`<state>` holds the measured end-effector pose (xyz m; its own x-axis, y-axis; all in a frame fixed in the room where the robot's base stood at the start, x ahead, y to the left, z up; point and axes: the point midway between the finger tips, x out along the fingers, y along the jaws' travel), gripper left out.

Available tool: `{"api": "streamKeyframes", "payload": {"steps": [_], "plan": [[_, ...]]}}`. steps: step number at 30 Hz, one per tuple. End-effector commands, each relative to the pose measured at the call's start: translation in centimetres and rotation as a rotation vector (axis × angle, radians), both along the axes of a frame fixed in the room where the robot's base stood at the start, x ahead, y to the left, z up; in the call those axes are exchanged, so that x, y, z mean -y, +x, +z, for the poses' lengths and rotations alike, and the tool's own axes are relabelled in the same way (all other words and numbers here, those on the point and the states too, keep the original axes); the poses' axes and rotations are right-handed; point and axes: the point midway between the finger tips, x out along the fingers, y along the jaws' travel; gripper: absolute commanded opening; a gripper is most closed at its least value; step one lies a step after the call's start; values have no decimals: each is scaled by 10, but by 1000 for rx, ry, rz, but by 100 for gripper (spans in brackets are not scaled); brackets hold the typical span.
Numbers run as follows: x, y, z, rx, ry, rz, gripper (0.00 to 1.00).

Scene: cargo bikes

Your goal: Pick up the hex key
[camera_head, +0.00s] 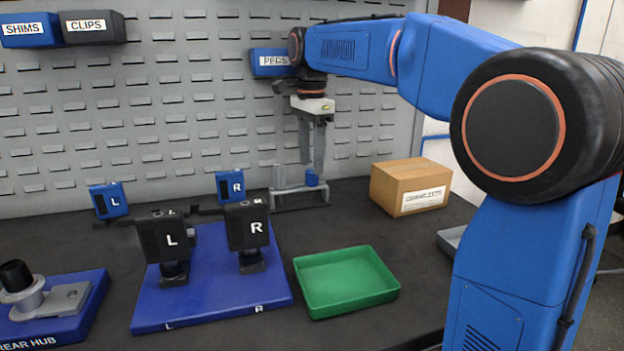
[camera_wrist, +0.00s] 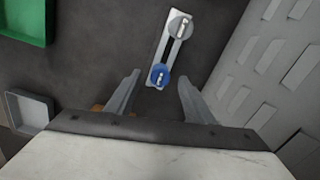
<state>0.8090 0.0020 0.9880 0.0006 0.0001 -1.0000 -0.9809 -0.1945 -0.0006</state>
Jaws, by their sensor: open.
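A pale stand (camera_head: 300,195) is on the bench near the back panel, with a grey holder (camera_head: 279,177) and a blue holder (camera_head: 312,178). In the wrist view the stand (camera_wrist: 168,50) carries the grey holder (camera_wrist: 180,26) and the blue holder (camera_wrist: 159,75), each with a small light piece on top. I cannot tell for sure which is the hex key. My gripper (camera_head: 312,166) is open, pointing down just above the blue holder. In the wrist view the blue holder shows between the fingertips of my gripper (camera_wrist: 160,77), with nothing gripped.
A cardboard box (camera_head: 410,187) stands right of the stand. A green tray (camera_head: 345,281) lies in front. A blue base (camera_head: 205,305) with black L and R blocks is left of it. The slotted back panel (camera_head: 200,90) is close behind the stand, carrying a PEGS bin (camera_head: 268,63).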

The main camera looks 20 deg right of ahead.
Motion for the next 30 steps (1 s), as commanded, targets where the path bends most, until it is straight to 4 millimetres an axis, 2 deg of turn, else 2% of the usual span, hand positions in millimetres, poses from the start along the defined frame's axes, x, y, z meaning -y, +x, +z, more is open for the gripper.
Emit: {"api": "streamKeyframes", "payload": {"steps": [7,11,17,18,23,24,30], "plan": [[2,1,-33,-2,0,0,48],[2,1,-41,0,0,0,48],[2,1,-41,0,0,0,48],[2,1,-41,0,0,0,46],[2,1,-41,0,0,0,7],[2,1,-41,0,0,0,3],[2,1,-41,0,0,0,3]]}}
